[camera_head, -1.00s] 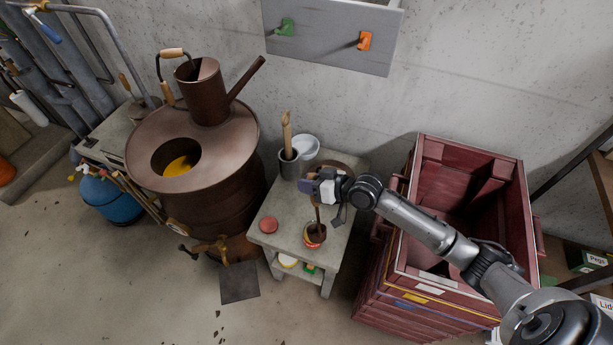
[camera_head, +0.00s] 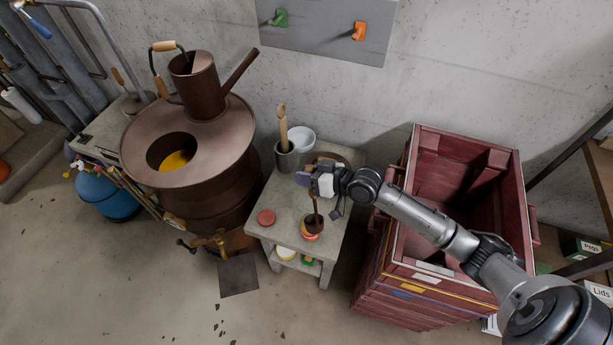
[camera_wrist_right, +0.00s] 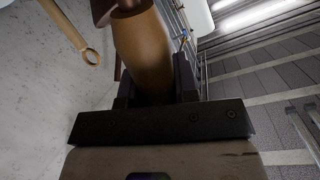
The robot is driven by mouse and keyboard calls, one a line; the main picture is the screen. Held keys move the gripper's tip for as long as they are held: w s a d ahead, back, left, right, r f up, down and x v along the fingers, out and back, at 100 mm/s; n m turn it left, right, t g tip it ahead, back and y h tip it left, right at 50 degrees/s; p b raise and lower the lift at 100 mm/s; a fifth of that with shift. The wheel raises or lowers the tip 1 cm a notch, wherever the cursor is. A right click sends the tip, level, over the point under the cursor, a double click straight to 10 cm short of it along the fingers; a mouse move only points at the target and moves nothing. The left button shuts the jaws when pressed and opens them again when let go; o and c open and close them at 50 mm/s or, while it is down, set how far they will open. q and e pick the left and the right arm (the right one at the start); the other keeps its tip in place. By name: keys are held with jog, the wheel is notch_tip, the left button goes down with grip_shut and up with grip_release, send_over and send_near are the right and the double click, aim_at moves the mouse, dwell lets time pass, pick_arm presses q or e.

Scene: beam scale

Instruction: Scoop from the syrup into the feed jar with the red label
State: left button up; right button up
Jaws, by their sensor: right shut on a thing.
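My right gripper (camera_head: 318,182) is shut on the wooden handle (camera_wrist_right: 145,50) of a dark brown ladle, above the small grey table. The ladle's cup (camera_head: 314,223) hangs low at the mouth of a small jar with a red and yellow band (camera_head: 310,236). The cup hides most of the jar's opening, so I cannot tell whether it is inside or just above. What the cup holds is not visible. Yellow-orange liquid (camera_head: 175,161) shows through the round opening of the large brown drum (camera_head: 225,140). I cannot tell if it is the syrup. My left gripper is out of view.
A round red lid (camera_head: 266,217) lies on the table (camera_head: 285,207). A grey pot (camera_head: 286,159) with a wooden-handled tool and a white bowl (camera_head: 301,138) stand at its back. Jars sit on the lower shelf. A deep red crate (camera_head: 400,300) stands close on the right.

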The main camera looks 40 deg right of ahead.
jog(key=shift+r, duration=2.95)
